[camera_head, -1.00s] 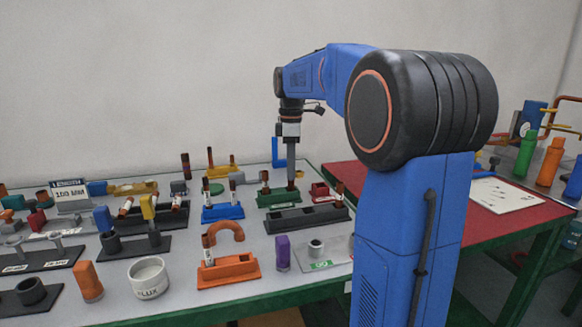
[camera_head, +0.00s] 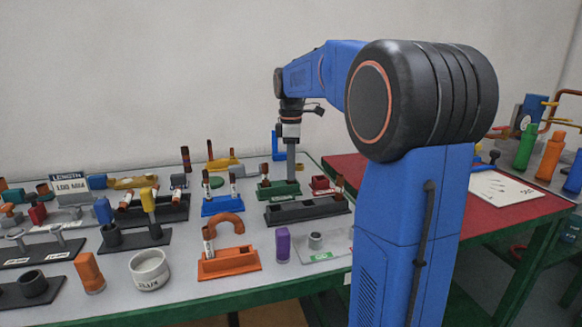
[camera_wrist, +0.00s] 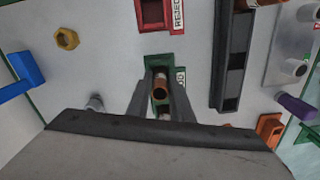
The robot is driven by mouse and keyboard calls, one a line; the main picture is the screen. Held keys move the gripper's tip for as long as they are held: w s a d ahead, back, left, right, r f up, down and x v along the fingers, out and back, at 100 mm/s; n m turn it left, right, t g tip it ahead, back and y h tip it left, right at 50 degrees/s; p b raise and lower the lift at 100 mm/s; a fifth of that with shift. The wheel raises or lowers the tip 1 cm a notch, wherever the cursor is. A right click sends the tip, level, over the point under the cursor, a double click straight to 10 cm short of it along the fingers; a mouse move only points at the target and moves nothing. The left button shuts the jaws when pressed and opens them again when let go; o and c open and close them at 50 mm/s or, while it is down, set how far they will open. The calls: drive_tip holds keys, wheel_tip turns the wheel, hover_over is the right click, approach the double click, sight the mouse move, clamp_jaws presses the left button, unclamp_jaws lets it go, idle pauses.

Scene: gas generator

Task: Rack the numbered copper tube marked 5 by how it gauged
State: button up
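My gripper (camera_head: 291,181) points straight down at the right end of the green rack (camera_head: 275,193). In the wrist view its two fingers (camera_wrist: 162,88) stand on either side of a copper tube (camera_wrist: 159,92). Whether they press on it or leave a small gap cannot be told. A second tube opening shows just below it, between the fingers. In the head view a copper tube with a white label (camera_head: 265,175) stands upright at the rack's left end. No number on these tubes can be read. The green rack carries a partly hidden white label (camera_wrist: 181,78).
A red holder (camera_head: 320,184) marked REJECT in the wrist view stands beside the green rack. A long black rack (camera_head: 306,215) lies in front, with a tube at its right end. A blue rack (camera_head: 222,207) and an orange rack (camera_head: 230,265) hold tubes to the left.

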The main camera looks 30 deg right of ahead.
drive_tip(key=o, duration=0.3)
drive_tip(key=shift+r, duration=0.15)
wheel_tip(320, 180, up, 17)
drive_tip(key=shift+r, duration=0.1)
idle(0.4)
